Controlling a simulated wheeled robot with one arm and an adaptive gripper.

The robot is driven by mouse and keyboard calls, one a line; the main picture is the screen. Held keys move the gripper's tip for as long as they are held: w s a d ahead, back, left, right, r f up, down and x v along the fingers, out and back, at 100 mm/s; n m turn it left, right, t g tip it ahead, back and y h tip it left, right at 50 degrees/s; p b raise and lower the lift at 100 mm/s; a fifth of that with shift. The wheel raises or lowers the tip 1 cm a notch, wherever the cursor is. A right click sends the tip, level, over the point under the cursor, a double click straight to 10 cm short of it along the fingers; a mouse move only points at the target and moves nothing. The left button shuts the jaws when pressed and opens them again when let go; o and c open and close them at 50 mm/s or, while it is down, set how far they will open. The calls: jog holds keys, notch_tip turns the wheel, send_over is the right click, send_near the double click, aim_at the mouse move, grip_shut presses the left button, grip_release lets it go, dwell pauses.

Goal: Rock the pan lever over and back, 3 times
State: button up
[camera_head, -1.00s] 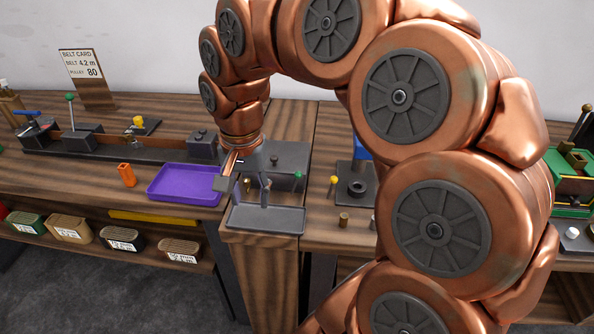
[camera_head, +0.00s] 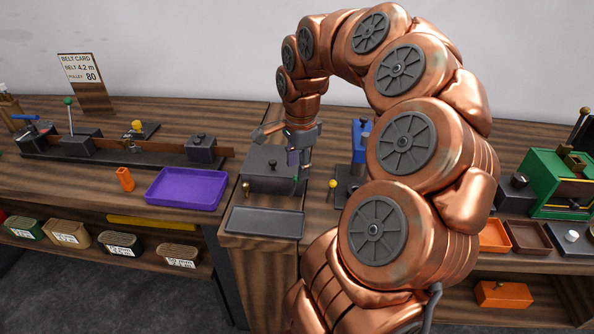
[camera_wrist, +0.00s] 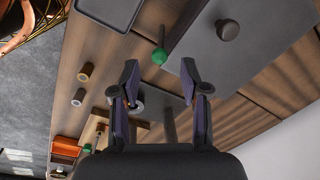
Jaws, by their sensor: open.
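The pan lever is a thin rod with a green knob (camera_head: 295,179), at the right front of a dark grey box (camera_head: 262,170). In the wrist view its green knob (camera_wrist: 160,57) shows between and just beyond my fingertips, with the rod behind it. My gripper (camera_head: 299,164) points down over the lever at the box's right end. In the wrist view my gripper (camera_wrist: 160,72) is open, one finger on each side of the knob, with gaps visible. A shallow grey pan (camera_head: 264,222) lies in front of the box. The lever's foot is mostly hidden in the head view.
A purple tray (camera_head: 187,188) stands left of the box. A yellow-knobbed pin (camera_head: 332,185) and a blue-topped press (camera_head: 359,140) stand close on the right. The box top has a dark knob (camera_wrist: 228,30). A green machine (camera_head: 562,180) is far right.

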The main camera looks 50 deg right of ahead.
aim_at(294, 188)
jog(key=shift+w+f, duration=0.1)
jog(key=shift+f, duration=1.3)
jog(key=shift+c, duration=0.4)
grip_shut()
